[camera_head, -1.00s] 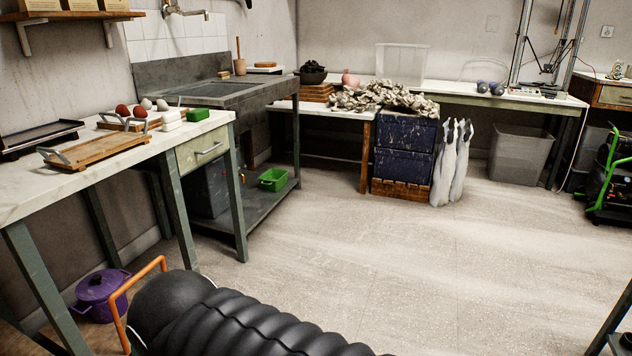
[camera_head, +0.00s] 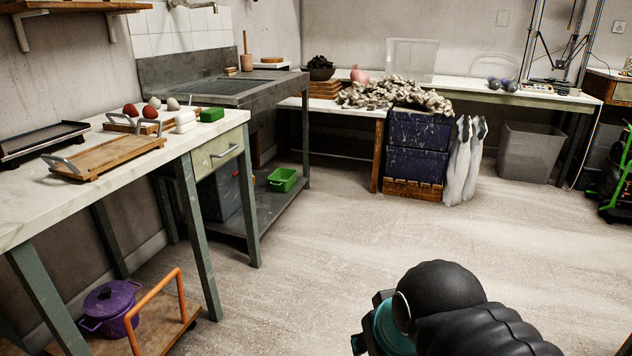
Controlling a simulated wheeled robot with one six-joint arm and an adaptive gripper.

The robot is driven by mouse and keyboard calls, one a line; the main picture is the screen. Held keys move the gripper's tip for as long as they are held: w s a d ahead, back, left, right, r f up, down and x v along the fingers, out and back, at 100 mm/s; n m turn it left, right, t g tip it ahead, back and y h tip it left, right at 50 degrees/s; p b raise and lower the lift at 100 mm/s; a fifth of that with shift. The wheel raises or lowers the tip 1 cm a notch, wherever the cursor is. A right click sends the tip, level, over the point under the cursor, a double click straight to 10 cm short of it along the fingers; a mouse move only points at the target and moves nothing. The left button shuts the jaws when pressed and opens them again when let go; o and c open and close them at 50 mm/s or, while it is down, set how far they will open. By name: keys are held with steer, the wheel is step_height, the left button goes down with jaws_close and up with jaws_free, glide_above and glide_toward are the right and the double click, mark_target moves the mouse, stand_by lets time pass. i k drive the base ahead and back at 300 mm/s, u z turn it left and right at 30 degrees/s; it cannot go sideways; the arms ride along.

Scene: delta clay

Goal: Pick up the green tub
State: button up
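A green tub (camera_head: 283,180), open at the top, sits on the lower shelf under the grey sink, near the shelf's right end. A smaller green block-like container (camera_head: 212,114) stands on the marble counter at the left, beside a white one. I cannot tell its make-up from here. Part of my black arm with a teal joint shows at the bottom right, over the floor and well apart from both green things. My gripper is not in view.
The lower shelf (camera_head: 262,222) stands between table legs. A low wooden trolley with an orange handle (camera_head: 158,308) and purple pot (camera_head: 108,306) is at lower left. Blue crates (camera_head: 416,150) stand right of the sink. The middle floor (camera_head: 390,240) is clear.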

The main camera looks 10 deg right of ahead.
mark_target(282, 179)
steer(key=u, duration=0.25)
steer(key=k, duration=0.3)
steer(key=z, duration=1.4)
steer(key=i, duration=3.55)
steer(key=u, duration=0.8)
steer(key=i, duration=1.45)
steer(key=u, duration=2)
steer(key=i, duration=1.05)
steer(key=u, duration=0.8)
